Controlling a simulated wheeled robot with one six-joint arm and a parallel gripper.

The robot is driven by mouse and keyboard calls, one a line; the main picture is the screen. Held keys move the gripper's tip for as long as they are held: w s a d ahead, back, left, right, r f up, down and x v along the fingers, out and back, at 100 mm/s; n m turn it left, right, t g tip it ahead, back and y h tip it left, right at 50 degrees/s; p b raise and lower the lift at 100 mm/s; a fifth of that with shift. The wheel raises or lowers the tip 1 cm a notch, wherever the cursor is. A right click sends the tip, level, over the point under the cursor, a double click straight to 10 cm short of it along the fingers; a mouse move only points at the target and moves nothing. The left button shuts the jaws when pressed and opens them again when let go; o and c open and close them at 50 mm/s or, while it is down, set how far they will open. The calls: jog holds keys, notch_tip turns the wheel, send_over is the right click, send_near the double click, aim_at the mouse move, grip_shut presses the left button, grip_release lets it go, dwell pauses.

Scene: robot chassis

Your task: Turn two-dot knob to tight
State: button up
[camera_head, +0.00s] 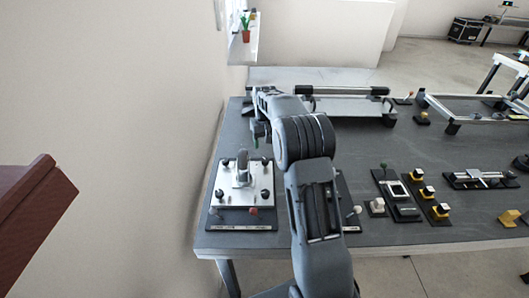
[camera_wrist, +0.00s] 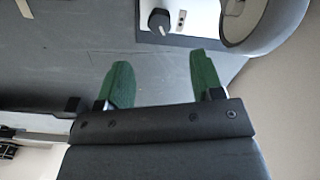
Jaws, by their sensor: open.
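A white control panel (camera_head: 238,215) on a dark base stands at the left end of the table, with a grey upright handle (camera_head: 242,170) in its middle. Several dark knobs sit near its corners, such as the lower left knob (camera_head: 219,194) and lower right knob (camera_head: 265,194). Their dots are too small to tell apart. In the wrist view a black knob (camera_wrist: 160,19) with a pale pointer sits on a white plate, with small dark marks beside it. My gripper (camera_wrist: 160,60) has green fingers, open and empty, apart from that knob. In the head view it is partly hidden by my arm.
A large grey rounded part (camera_wrist: 262,25) is close to the fingers at the upper right of the wrist view. The wall runs along the table's left side. Other fixtures, including yellow-based switches (camera_head: 428,192), stand to the right.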

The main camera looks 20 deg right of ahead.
jog(key=shift+r, duration=2.45)
jog(key=s+a+r+t, duration=0.1)
jog(key=s+a, duration=0.2)
jog(key=s, duration=0.7)
jog(key=s+a+r+t+p, duration=0.1)
jog(key=s+a, duration=0.2)
jog(key=s, duration=0.7)
jog(key=s+a+r+n+t+p, duration=0.1)
jog(key=s+a, duration=0.3)
jog(key=s, duration=0.6)
jog(key=shift+r+t, duration=0.2)
jog(key=shift+t, duration=0.1)
